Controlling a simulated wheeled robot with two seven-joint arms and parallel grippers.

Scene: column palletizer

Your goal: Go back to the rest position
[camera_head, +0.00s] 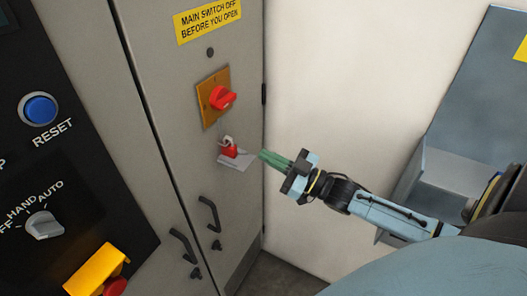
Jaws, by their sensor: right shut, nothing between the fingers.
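My right gripper (272,158) is in the middle of the head view, on an arm that comes in from the right. Its green fingers are shut, with nothing between them. The fingertips point left at a small red padlock (229,150) with a pale tag (236,163) on the grey cabinet door. A small gap shows between the fingertips and the padlock. Above the padlock is a red rotary switch (222,97) on an orange-yellow plate (208,113). My left gripper is out of view.
A yellow warning label (207,20) is at the cabinet top and black handles (209,213) are lower down. At left, a black panel has a blue reset button (40,109), a selector knob (43,225) and a yellow box (95,270). A blue-grey metal holder (455,165) stands at right, near my arm.

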